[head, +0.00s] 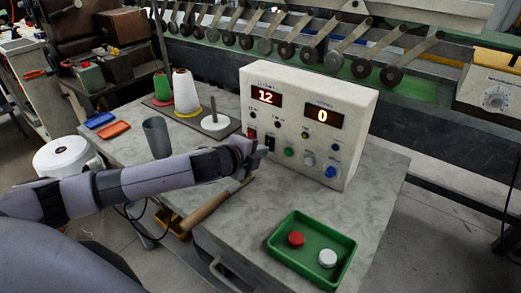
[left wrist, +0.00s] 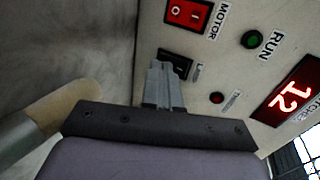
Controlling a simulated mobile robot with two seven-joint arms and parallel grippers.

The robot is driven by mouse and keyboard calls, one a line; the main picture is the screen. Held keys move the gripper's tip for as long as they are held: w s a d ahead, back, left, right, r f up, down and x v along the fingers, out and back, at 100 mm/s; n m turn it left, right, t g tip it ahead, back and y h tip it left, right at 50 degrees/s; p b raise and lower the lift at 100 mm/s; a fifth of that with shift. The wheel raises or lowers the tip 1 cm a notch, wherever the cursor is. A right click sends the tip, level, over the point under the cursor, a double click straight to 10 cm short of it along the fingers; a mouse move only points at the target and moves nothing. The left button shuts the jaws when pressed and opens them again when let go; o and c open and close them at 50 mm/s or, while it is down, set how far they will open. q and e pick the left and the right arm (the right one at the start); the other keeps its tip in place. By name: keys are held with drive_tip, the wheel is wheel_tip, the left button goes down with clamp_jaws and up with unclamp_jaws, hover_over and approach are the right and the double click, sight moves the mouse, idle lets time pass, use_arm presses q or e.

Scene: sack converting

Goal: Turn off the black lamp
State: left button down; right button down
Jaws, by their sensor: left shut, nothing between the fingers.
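The control box (head: 345,100) stands on the grey table, with red displays reading 12 and 0. A black rocker switch (left wrist: 177,62) sits low on its front, beside a partly hidden label. In the head view the black switch (head: 270,142) is at the tip of my gripper. My left gripper (head: 260,147) is shut and empty. In the left wrist view its fingertips (left wrist: 164,70) overlap the near edge of the black switch; I cannot tell whether they press it. A lit red rocker (left wrist: 188,12) marked MOTOR is next to it. My right gripper is out of view.
A green tray (head: 279,257) with a red and a white cap lies at the front right. A wooden-handled tool (head: 208,209) lies under my left forearm. Thread cones (head: 185,90) and a grey cup (head: 157,137) stand behind the arm. The box has other buttons and a knob (head: 308,158).

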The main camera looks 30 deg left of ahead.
use_arm(q)
drive_tip(key=shift+w, duration=0.35)
drive_tip(key=shift+f, duration=0.1)
drive_tip(key=shift+w+f+b, duration=0.1)
drive_tip(key=shift+f+b, duration=0.2)
drive_tip(key=shift+b, duration=0.35)
drive_tip(key=shift+r+t, duration=0.3)
drive_tip(key=shift+t, duration=0.1)
drive_tip(key=shift+w+d+r+p, duration=0.1)
drive_tip(key=shift+w+r+p, duration=0.1)
drive_tip(key=shift+r+p, duration=0.85)
